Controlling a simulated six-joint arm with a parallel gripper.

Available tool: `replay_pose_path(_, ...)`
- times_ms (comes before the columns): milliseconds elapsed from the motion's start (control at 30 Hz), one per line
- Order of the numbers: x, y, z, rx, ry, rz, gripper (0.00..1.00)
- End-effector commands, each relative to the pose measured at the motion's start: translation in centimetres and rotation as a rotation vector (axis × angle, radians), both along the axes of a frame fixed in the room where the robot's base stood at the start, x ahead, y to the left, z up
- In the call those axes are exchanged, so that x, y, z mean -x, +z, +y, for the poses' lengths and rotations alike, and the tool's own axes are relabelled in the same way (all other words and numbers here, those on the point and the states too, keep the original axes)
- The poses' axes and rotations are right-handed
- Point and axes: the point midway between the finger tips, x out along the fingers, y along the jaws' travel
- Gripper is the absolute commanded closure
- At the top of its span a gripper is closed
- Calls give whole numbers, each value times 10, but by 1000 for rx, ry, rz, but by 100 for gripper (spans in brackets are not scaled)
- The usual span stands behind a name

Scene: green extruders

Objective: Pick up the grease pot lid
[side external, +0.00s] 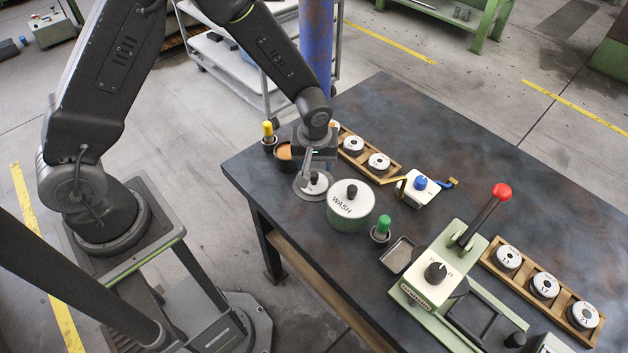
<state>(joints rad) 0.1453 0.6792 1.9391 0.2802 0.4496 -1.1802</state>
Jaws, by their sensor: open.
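The grease pot lid (301,193), as I take it, is a flat grey disc with a dark knob (314,177). It lies at the table's near left edge, left of the WASH pot. An open pot with brown contents (284,152) stands just behind it. My gripper (316,172) points down right over the lid, with its fingers open at the height of the knob. One finger shows left of the knob; the other is hard to make out. I cannot tell whether the fingers touch the lid.
The lidded WASH pot (350,212) stands close on the right. A yellow-capped brush or bottle (268,132) is behind left, and a green-capped one (382,229) is in front right. A wooden rack (398,172) with grey discs, a white box (417,190) and a green lever press (440,280) stand further right.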

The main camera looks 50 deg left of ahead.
Motion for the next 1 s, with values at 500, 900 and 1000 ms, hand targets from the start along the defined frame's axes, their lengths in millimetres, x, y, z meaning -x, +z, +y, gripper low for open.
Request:
replay_pose_path(500,-6,-55,10,0,-1,2,46)
replay_pose_path(900,-8,-64,10,1,-1,-1,50)
replay_pose_path(1000,-7,-64,10,1,-1,-1,60)
